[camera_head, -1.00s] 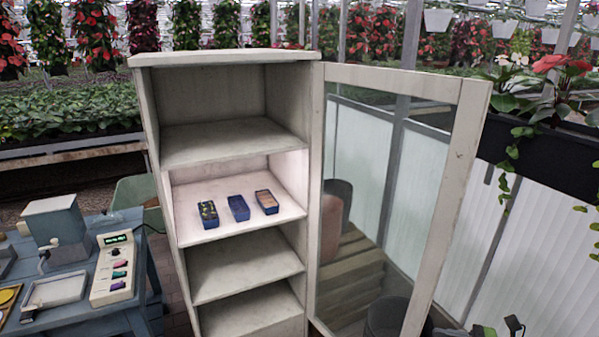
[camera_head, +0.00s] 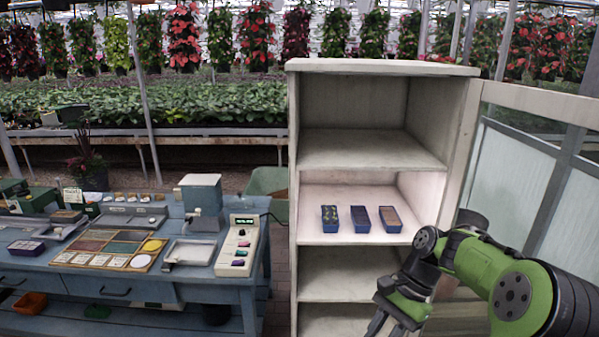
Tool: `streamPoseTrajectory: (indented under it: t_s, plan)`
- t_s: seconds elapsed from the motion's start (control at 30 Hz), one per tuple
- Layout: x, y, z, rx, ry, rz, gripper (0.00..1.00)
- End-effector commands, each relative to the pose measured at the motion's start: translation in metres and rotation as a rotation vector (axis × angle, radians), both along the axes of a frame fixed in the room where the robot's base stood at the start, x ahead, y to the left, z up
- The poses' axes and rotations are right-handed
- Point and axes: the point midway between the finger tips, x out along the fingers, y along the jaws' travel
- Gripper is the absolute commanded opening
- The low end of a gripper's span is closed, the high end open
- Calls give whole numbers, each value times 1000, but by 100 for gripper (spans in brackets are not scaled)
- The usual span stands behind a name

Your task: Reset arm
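My green and black arm reaches in from the lower right. My gripper (camera_head: 385,325) hangs low at the bottom edge, in front of the cabinet's lower shelves. Its fingertips are partly cut off by the frame, and I cannot tell whether it is open or shut. No held object shows. The white cabinet (camera_head: 293,190) stands open. Three small blue boxes stand in a row on its lit middle shelf: a left box (camera_head: 331,219) with yellow-dotted contents, a middle box (camera_head: 361,219) with dark contents, and a right box (camera_head: 390,219) with brownish contents.
The cabinet's glass door (camera_head: 530,180) is swung open on the right, behind my arm. A blue workbench (camera_head: 200,283) with trays, a grey-topped machine (camera_head: 202,197) and a white panel device (camera_head: 238,246) fills the left. Plant beds (camera_head: 180,105) lie behind.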

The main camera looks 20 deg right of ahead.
Motion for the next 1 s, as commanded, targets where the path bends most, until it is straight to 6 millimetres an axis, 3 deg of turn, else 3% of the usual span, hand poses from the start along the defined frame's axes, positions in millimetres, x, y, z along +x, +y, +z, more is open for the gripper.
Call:
streamPoseTrajectory:
  t_s: [0.03, 0.2, 0.4, 0.5, 0.63, 1.0]
  plan:
    - [1, 26, 9, -95, -15, 110, 30]
    - [-17, 94, 39, -371, -160, 456, 30]
    - [-66, 145, 73, -616, -473, 824, 30]
    - [-91, 157, 81, -684, -652, 972, 30]
    - [-111, 162, 82, -718, -811, 1088, 30]
    - [-115, 163, 81, -725, -857, 1121, 30]
